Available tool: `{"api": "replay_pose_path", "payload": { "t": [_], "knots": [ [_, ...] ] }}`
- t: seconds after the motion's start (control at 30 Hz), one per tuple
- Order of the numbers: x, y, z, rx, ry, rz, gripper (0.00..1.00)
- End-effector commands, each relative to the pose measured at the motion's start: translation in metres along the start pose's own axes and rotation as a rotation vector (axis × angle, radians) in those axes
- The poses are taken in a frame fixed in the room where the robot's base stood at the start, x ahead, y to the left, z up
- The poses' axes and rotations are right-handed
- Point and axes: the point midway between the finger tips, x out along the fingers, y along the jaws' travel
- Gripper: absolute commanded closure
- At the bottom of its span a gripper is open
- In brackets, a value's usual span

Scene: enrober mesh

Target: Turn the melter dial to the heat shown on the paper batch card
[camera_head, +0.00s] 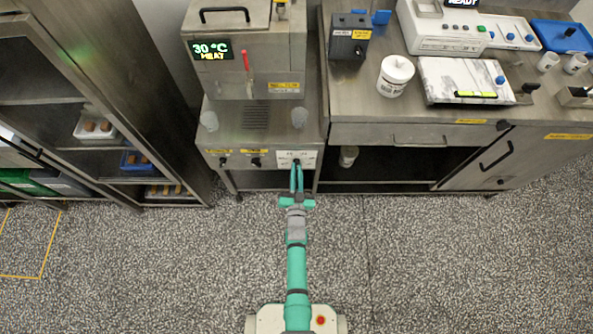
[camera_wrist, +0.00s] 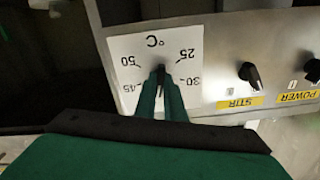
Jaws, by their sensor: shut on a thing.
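The melter (camera_head: 250,70) is a steel box whose display (camera_head: 212,49) reads 30 °C HEAT. Its dial plate (camera_head: 310,155) is at the right end of the front panel. The wrist view shows the white plate (camera_wrist: 125,55) upside down, with °C and the numbers 25, 30, 45 and 50 readable. My gripper (camera_head: 297,166) is shut on the black dial knob (camera_wrist: 161,70), with both green fingers (camera_wrist: 160,85) around it. I cannot make out a batch card.
The STIR knob (camera_wrist: 249,75) and POWER switch (camera_wrist: 313,70) sit beside the dial plate. A bench (camera_head: 400,108) with a white tub (camera_head: 395,76) stands right, shelves (camera_head: 110,170) left. The floor around my arm is clear.

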Motion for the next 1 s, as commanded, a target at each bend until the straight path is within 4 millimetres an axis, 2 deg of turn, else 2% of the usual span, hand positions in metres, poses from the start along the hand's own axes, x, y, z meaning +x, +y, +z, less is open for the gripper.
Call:
{"api": "replay_pose_path", "payload": {
  "t": [0.3,0.87,0.9,0.97,1.0],
  "knots": [
    [-0.0005,0.0007,-0.0006,0.136,0.002,0.001,1.0],
    [-0.0005,0.0009,-0.0007,0.169,0.002,0.002,1.0],
    [-0.0005,0.0009,-0.0007,0.169,0.002,0.002,0.88],
    [-0.0005,0.0009,-0.0006,0.169,0.002,0.002,0.74],
    [-0.0005,0.0008,-0.0005,0.169,0.002,0.002,0.72]
  ]
}}
